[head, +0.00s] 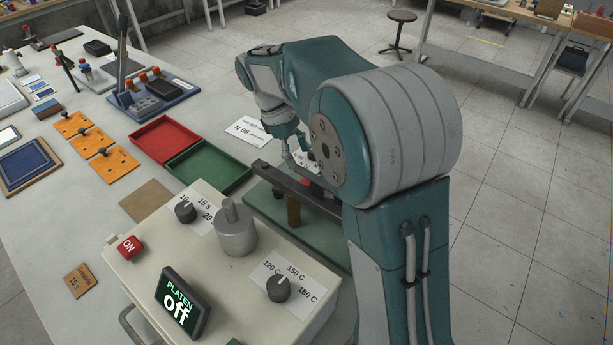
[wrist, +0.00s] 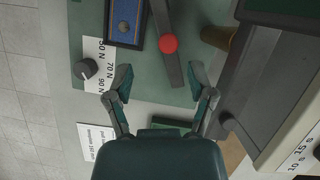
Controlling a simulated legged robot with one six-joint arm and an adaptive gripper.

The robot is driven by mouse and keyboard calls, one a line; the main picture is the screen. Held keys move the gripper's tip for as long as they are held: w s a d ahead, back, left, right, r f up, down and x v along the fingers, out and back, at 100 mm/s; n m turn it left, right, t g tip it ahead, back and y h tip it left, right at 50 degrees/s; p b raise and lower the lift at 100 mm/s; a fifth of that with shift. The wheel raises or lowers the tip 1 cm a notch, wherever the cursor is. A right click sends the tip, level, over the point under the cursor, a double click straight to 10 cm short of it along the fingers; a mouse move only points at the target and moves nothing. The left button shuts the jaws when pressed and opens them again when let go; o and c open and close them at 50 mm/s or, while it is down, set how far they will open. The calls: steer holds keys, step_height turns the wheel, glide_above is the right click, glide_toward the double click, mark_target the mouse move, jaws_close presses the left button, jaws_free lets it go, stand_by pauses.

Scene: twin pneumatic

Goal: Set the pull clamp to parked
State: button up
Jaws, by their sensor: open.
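No part is labelled as the pull clamp, so I cannot tell for sure which one it is. A dark grey bar (wrist: 164,17) with a round red knob (wrist: 168,43) lies over a green base plate (wrist: 150,85) in the wrist view. In the head view the dark bar (head: 285,183) and green plate (head: 262,203) show partly behind my arm. My gripper (wrist: 164,90) is open and empty, its fingers spread below the red knob in the picture, apart from it. The fingertips are mostly hidden in the head view.
A dial (wrist: 86,68) marked in N stands left of my gripper, beside a blue framed panel (wrist: 125,22). A brown post (head: 293,209) stands by the bar. The platen control box (head: 236,279) is close in front; red (head: 165,133) and green (head: 207,160) trays lie beyond.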

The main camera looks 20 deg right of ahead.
mark_target(302, 181)
steer(key=f, duration=0.1)
steer(key=s+f, duration=0.1)
steer(key=f, duration=0.3)
steer(key=shift+s+a+f, duration=0.2)
steer(key=shift+s+a, duration=0.05)
steer(key=shift+a, duration=0.1)
steer(key=shift+f, duration=0.3)
steer(key=shift+s+d+f, duration=0.1)
steer(key=shift+d+f, duration=0.05)
steer(key=shift+d, duration=0.65)
steer(key=c, duration=0.6)
steer(key=shift+a, duration=0.15)
jaws_close()
steer(key=shift+a, duration=0.15)
